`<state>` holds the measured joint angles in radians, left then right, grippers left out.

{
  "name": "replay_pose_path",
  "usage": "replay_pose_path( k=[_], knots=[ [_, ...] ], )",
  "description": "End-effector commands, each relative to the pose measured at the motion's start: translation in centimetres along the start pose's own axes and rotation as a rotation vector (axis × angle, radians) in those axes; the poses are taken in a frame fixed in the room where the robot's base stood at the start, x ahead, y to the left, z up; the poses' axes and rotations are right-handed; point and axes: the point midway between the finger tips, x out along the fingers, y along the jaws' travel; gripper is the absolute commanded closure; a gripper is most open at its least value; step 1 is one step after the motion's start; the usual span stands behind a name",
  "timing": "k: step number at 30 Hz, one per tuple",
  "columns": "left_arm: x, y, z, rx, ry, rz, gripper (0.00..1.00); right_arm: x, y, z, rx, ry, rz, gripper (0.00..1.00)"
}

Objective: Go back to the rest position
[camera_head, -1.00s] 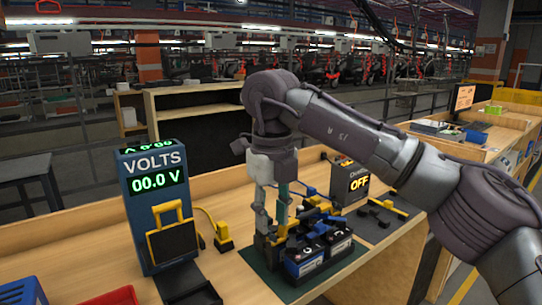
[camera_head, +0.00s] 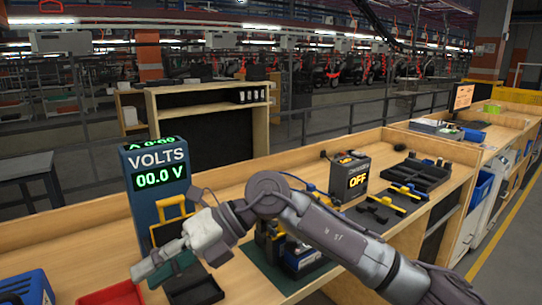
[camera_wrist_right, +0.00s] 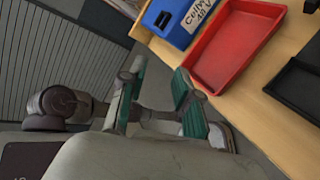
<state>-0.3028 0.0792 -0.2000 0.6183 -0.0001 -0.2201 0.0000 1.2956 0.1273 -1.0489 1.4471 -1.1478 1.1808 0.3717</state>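My right gripper (camera_head: 160,264) is low at the left front of the bench in the head view, in front of the volt meter and beside the black tray. In the right wrist view the right gripper (camera_wrist_right: 156,96) has its two green-padded fingers apart with nothing between them. The red tray and blue bin lie beyond the fingertips. My left gripper is not in view.
The blue volt meter (camera_head: 157,178) reads 00.0 V. A red tray (camera_head: 114,294), a blue bin (camera_wrist_right: 176,18) and a black tray (camera_head: 196,287) are near the gripper. Batteries (camera_head: 302,257) sit on a mat, partly behind my forearm. A charger (camera_head: 350,178) reads OFF.

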Motion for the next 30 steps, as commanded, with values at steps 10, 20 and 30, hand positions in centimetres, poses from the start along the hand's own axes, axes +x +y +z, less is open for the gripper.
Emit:
replay_pose_path(
  k=[10, 20, 30],
  knots=[
    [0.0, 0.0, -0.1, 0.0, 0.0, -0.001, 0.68, -9.5, 2.4, 3.7, 0.491, -0.811, 0.963, 0.68],
    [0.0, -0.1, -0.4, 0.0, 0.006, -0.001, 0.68, -19.2, -17.6, -5.7, 1.309, -1.559, 1.196, 0.68],
    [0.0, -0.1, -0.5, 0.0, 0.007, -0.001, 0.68, -15.7, -30.0, -26.9, 2.151, -1.985, 0.889, 0.68]
  ],
)
